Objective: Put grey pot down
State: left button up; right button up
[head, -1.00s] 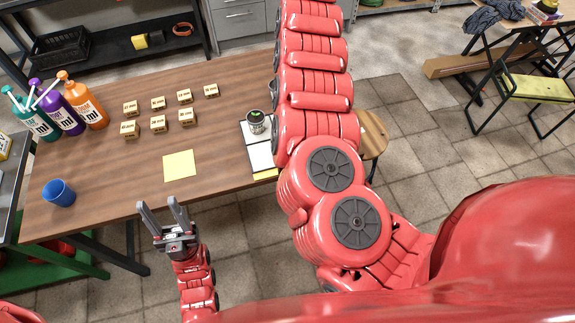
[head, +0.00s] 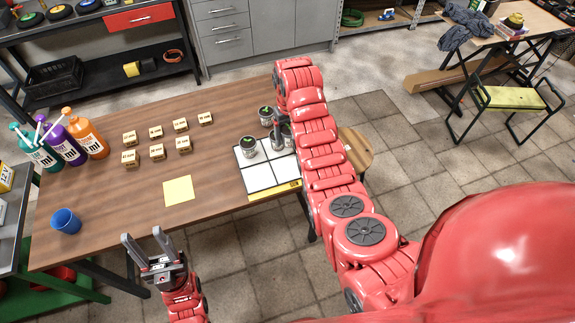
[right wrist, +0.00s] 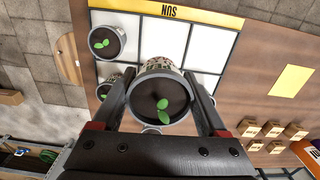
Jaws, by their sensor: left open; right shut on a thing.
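My right gripper (right wrist: 158,100) is shut on a grey pot (right wrist: 160,92) with dark soil and a green sprout, seen over the white gridded mat (right wrist: 205,55). Whether the pot touches the mat I cannot tell. In the head view, my right gripper (head: 279,142) points down at the mat (head: 258,178), partly covered by my arm. A grey pot (head: 248,145) shows at the mat's rear left; I cannot tell if it is the held one. Another pot (head: 266,115) is farther back. My left gripper (head: 149,246) is open and empty at the table's front edge.
In the right wrist view, one pot (right wrist: 106,42) stands on the mat beside the held pot, and another (right wrist: 105,88) is partly hidden. A yellow note (head: 179,189), blue cup (head: 65,221), several small boxes (head: 157,151) and bottles (head: 88,138) are farther left.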

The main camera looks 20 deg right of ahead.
jog(key=shift+s+a+f+p, duration=0.2)
jog(key=shift+s+f, duration=0.3)
jog(key=shift+s+a+f+p, duration=0.15)
jog(key=shift+s+f, duration=0.35)
jog(key=s+a+f+m+p, duration=0.1)
jog(key=s+a+f+p, duration=0.15)
jog(key=s, duration=0.45)
jog(key=s+a+f+m+p, duration=0.1)
jog(key=s+a+f+p, duration=0.1)
jog(key=s+f, duration=0.3)
jog(key=w+d+b, duration=0.1)
jog(key=w+b, duration=0.2)
jog(key=w+d+b, duration=0.1)
jog(key=w+b, duration=0.3)
jog(key=w+d+f+b, duration=0.1)
jog(key=w+b, duration=0.2)
jog(key=b, duration=0.1)
jog(key=shift+w+d, duration=0.25)
jog(key=shift+d, duration=0.05)
jog(key=shift+w+d+r, duration=0.15)
jog(key=shift+w+r, duration=0.05)
jog(key=shift+w, duration=0.25)
jog(key=shift+w+d+r, duration=0.1)
jog(key=shift+w+r, duration=0.1)
jog(key=shift+w, duration=0.25)
jog(key=shift+w+d, duration=0.15)
jog(key=shift+w, duration=0.25)
jog(key=shift+w, duration=0.1)
